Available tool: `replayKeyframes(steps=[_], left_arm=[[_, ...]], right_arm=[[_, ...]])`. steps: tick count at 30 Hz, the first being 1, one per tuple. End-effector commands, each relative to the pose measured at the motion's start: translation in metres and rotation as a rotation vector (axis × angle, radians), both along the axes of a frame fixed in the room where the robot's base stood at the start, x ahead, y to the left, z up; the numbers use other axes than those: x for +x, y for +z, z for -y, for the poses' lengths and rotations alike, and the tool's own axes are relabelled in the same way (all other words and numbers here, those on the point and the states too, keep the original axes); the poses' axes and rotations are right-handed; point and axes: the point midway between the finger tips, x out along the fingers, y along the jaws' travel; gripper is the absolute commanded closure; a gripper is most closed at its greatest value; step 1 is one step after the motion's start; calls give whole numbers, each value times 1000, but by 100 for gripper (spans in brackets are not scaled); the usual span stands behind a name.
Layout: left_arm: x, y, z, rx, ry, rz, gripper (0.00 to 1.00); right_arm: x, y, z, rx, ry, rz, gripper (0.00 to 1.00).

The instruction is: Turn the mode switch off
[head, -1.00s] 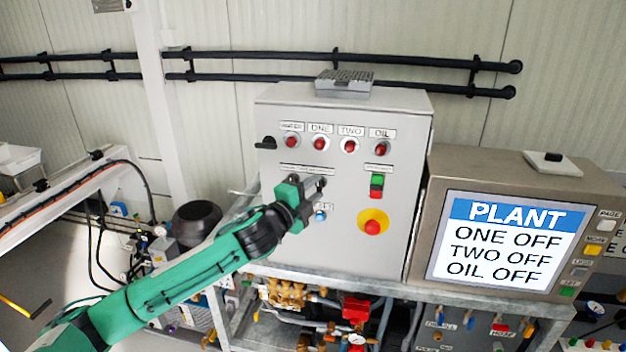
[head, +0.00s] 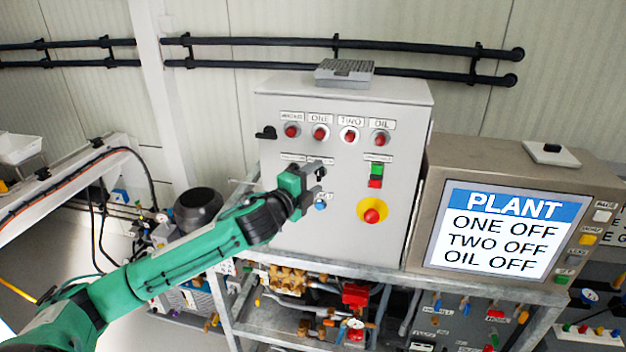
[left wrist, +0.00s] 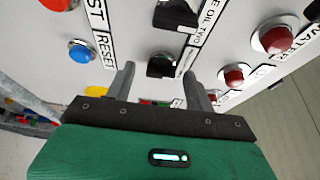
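The grey control panel (head: 345,240) carries small black rotary switches, partly hidden by my left gripper (head: 316,182) in the head view. In the left wrist view one black knob (left wrist: 163,65) lies between the spread fingers of my left gripper (left wrist: 162,85), with a gap on each side. A second black knob (left wrist: 176,14) sits beyond it, beside a label with "OIL" and "TWO". I cannot read the label at the nearer knob, so I cannot tell which one is the mode switch. My right gripper is in neither view.
A blue reset button (head: 320,205) sits close below my left gripper. A yellow-and-red stop button (head: 372,211), green and red buttons (head: 376,175) and red lamps (head: 350,136) are nearby. The display (head: 505,228) reads ONE OFF, TWO OFF, OIL OFF.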

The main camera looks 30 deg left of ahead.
Motion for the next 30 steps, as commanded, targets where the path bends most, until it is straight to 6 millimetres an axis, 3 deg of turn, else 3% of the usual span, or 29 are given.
replayKeyframes(steps=[7,11,21,30], left_arm=[[-2,-1,-1,0,0,0,45],[-13,-3,-3,1,1,1,45],[-74,-6,-9,3,0,-2,45],[-113,-5,-12,4,-3,-2,45]], right_arm=[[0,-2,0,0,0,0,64],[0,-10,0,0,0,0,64],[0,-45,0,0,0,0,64],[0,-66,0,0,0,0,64]])
